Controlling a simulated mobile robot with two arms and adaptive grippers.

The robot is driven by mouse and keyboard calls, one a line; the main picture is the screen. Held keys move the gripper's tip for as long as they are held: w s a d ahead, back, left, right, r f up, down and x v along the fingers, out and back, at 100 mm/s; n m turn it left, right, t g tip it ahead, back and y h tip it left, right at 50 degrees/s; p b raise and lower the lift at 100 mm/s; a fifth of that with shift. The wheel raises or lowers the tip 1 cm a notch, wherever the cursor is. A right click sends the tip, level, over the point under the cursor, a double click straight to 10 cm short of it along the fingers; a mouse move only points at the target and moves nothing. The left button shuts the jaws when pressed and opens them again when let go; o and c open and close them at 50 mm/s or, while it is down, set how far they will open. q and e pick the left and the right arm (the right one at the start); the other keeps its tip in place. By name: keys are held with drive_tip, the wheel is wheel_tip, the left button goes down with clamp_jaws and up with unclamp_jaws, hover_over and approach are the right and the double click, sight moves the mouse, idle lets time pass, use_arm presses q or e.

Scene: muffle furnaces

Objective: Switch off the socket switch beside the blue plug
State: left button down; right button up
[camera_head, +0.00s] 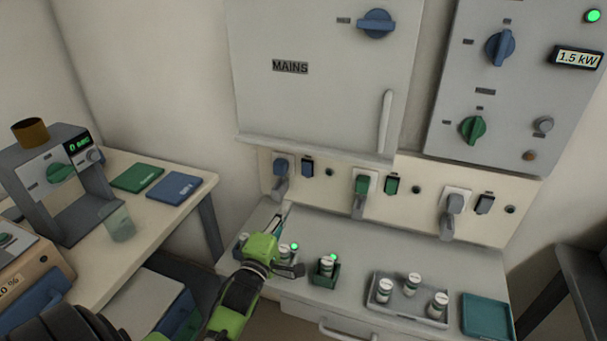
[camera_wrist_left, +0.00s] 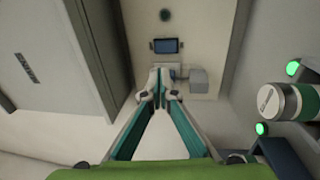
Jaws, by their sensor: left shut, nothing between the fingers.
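The blue plug (camera_head: 281,166) sits in the leftmost wall socket under the MAINS cabinet. The dark blue socket switch (camera_head: 307,166) is just right of it, and the switch also shows in the left wrist view (camera_wrist_left: 167,46), beyond the fingertips. I cannot tell which way its rocker is tipped. My left gripper (camera_head: 283,211) is shut and empty, below the blue plug in the head view. In the left wrist view its fingers (camera_wrist_left: 160,88) point toward the socket strip, cover part of the plug, and appear apart from the switch. My right gripper is out of view.
A dark round indicator (camera_head: 329,172) is right of the switch. The green plug (camera_head: 361,184) and grey plug (camera_head: 454,203) have their own switches. Small jars with green-lit lights stand below my left gripper; a grey tray (camera_head: 382,305) of jars is to the right. The MAINS cabinet (camera_head: 310,90) overhangs.

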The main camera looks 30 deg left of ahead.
sight(307, 168)
use_arm(q)
drive_tip(key=p+x, duration=0.1)
drive_tip(key=x, duration=1.3)
drive_tip(key=shift+d, duration=0.1)
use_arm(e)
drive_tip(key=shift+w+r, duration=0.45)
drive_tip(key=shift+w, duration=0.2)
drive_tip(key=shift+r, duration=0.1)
use_arm(q)
drive_tip(key=shift+w+r+p, duration=0.25)
drive_tip(key=shift+r+p, duration=0.2)
drive_tip(key=shift+p, duration=0.6)
drive_tip(key=shift+f+g+h+p, duration=0.1)
drive_tip(key=shift+g+h+p, duration=0.2)
drive_tip(key=shift+p, duration=0.05)
drive_tip(key=shift+f+b, duration=0.2)
drive_tip(key=shift+b, duration=0.1)
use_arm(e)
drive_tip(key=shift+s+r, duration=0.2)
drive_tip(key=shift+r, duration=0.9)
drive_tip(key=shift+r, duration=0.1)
